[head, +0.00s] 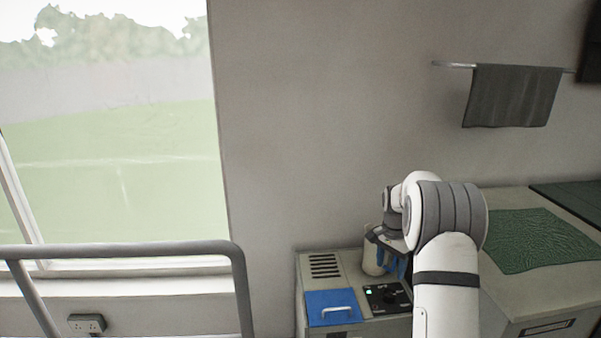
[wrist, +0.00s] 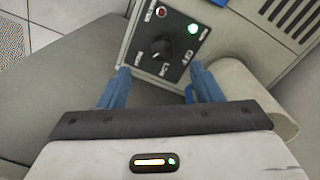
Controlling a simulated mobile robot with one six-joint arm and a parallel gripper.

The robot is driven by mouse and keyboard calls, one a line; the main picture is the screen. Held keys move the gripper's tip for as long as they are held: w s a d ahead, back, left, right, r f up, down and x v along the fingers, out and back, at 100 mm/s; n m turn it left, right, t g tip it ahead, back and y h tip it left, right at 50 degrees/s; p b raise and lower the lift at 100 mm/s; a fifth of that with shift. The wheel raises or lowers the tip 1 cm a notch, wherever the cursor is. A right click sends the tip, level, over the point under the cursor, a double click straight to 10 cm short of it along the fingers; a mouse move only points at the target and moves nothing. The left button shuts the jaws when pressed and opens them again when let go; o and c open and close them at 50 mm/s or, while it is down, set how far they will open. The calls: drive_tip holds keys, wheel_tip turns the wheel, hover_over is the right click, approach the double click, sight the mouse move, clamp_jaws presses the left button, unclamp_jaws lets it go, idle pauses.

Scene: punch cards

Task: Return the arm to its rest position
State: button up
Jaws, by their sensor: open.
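My gripper (wrist: 158,82) has two blue fingers, spread apart with nothing between them. In the wrist view the fingers point toward a black control panel (wrist: 168,42) with a dark knob, a lit green light and a red one. The arm hides part of the gripper and of the machine.
The machine (head: 346,268) has a vent and a blue lid (head: 333,307) with a handle. A cream cylinder (wrist: 262,100) stands close beside my right finger. A counter (head: 540,290) with a green mat (head: 540,238) is at right. A metal rail (head: 130,250) crosses the left foreground.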

drive_tip(key=s+a+r+n+t+p, duration=0.1)
drive_tip(key=s+a+r+n+p, duration=0.15)
drive_tip(key=s+a+r, duration=0.45)
drive_tip(key=s+a+r+n+t+p, duration=0.1)
drive_tip(key=s+a+r+n+p, duration=0.15)
drive_tip(key=s+r, duration=0.75)
drive_tip(key=s+a+r+n+p, duration=0.2)
drive_tip(key=s+a+n, duration=0.1)
drive_tip(key=s, duration=0.6)
drive_tip(key=s+a+r+n+t+p, duration=0.1)
drive_tip(key=s+a+r+n+p, duration=0.1)
drive_tip(key=s, duration=0.7)
drive_tip(key=shift+a+r+n, duration=0.3)
drive_tip(key=shift+a+n, duration=0.2)
drive_tip(key=shift+n, duration=0.3)
drive_tip(key=shift+s, duration=0.1)
